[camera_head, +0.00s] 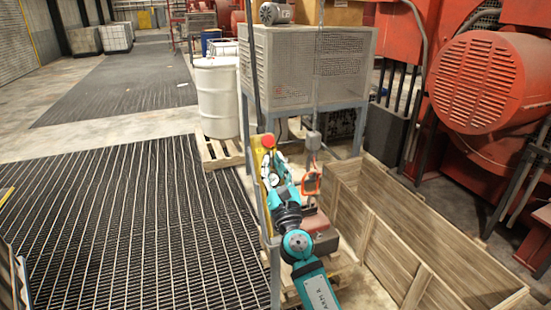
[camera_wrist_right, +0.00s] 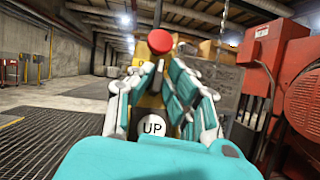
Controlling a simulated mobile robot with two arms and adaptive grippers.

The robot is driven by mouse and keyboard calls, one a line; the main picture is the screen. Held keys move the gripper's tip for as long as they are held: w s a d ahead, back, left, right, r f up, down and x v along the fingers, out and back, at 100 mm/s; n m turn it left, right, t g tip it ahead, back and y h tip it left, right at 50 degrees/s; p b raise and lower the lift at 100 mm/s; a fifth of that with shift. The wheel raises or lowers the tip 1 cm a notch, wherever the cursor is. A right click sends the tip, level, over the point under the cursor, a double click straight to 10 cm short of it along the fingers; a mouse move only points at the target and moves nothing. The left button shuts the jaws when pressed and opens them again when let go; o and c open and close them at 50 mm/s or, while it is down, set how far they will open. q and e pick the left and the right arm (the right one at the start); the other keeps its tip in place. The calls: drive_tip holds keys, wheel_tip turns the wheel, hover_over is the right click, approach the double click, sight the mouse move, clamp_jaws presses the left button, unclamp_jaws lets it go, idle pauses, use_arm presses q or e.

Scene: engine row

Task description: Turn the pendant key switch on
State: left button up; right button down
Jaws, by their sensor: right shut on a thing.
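The yellow pendant (camera_head: 257,160) hangs upright beside a grey post, with a red mushroom button (camera_head: 268,141) at its top. In the right wrist view the red button (camera_wrist_right: 160,41) stands just above my fingertips, and a white button marked UP (camera_wrist_right: 152,126) shows below them. My right gripper (camera_head: 269,163) is at the pendant's front face, its fingers (camera_wrist_right: 161,70) closed together just under the red button. The key switch itself is hidden between the fingers, so its angle cannot be seen. My left gripper is not in view.
An orange hook (camera_head: 311,183) hangs just right of my right arm. A wooden crate (camera_head: 395,235) stands to the right, and a mesh-sided grey cabinet (camera_head: 290,65) and a white drum (camera_head: 217,97) stand behind. Dark grating (camera_head: 130,220) lies open on the left.

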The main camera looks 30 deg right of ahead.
drive_tip(key=m+h, duration=0.1)
drive_tip(key=m+g+h, duration=0.1)
drive_tip(key=m, duration=0.1)
drive_tip(key=m+g+h, duration=0.1)
drive_tip(key=h, duration=0.1)
drive_tip(key=shift+w+a+r+m, duration=0.1)
drive_tip(key=shift+a+r+m, duration=0.15)
drive_tip(key=shift+r+m, duration=0.05)
drive_tip(key=shift+m+g+h, duration=1.1)
drive_tip(key=shift+m+g, duration=0.1)
drive_tip(key=shift+m, duration=0.5)
drive_tip(key=c, duration=1.4)
unclamp_jaws()
drive_tip(key=shift+w+f, duration=0.1)
drive_tip(key=shift+f, duration=0.05)
drive_tip(key=v, duration=1.2)
